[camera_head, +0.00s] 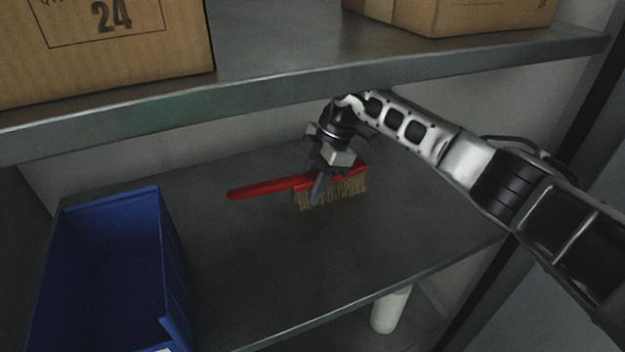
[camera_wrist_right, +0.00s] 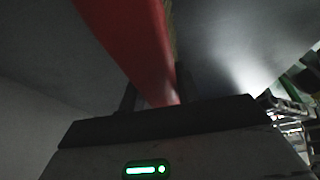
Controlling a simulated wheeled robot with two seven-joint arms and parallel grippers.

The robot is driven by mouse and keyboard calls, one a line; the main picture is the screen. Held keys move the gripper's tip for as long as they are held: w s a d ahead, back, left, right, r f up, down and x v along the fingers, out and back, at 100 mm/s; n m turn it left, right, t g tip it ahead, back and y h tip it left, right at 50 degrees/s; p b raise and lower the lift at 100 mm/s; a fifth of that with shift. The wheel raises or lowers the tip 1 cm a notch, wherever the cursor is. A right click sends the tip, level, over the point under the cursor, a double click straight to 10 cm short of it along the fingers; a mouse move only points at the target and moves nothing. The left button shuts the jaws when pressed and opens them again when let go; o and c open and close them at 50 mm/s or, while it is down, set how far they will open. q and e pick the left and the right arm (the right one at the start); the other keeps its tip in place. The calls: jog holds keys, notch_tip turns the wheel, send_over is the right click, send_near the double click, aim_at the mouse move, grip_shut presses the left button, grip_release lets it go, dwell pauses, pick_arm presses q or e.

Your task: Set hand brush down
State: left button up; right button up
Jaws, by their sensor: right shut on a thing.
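The hand brush (camera_head: 270,187) has a red handle and back, with pale bristles pointing down. It is at the middle shelf (camera_head: 240,245), handle toward the left; I cannot tell whether the bristles touch the shelf. My right gripper (camera_head: 318,188) comes from above and is shut on the brush where the handle meets the bristle block. In the right wrist view the red brush (camera_wrist_right: 135,45) runs up from between the dark fingers (camera_wrist_right: 155,95). My left gripper is in neither view.
A blue bin (camera_head: 175,285) stands at the left of the same shelf. An upper shelf edge (camera_head: 260,98) with cardboard boxes (camera_head: 110,60) is above. A white cylinder (camera_head: 390,310) is below. The shelf around the brush is clear.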

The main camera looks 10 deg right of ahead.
aim_at(316, 174)
jog(key=shift+s+f, duration=0.15)
jog(key=shift+f, duration=0.55)
jog(key=o, duration=1.1)
jog(key=shift+f, duration=0.15)
jog(key=shift+r, duration=0.2)
jog(key=shift+r, duration=0.2)
jog(key=b+v, duration=0.1)
jog(key=v, duration=0.7)
jog(key=shift+a+r, duration=0.1)
jog(key=shift+r, duration=0.2)
